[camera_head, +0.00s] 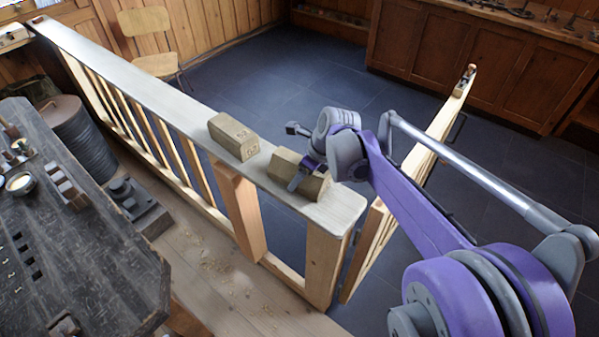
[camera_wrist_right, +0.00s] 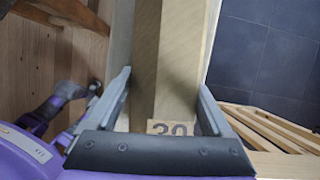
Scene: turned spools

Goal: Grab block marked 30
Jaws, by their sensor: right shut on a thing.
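A wooden block marked 30 (camera_wrist_right: 176,60) sits between the two fingers of my right gripper (camera_wrist_right: 168,100) in the right wrist view, with its number at the near end. In the head view this block (camera_head: 284,163) is at the near end of the pale railing top (camera_head: 330,205), partly covered by my right gripper (camera_head: 304,174). The gripper is shut on it. I cannot tell whether the block still touches the board. My left gripper is not in view.
A second wooden block (camera_head: 234,136) with numbers on it stands just left of the held one on the board. A dark workbench (camera_head: 80,240) with tools is at the left. An open gate (camera_head: 415,165) stands to the right.

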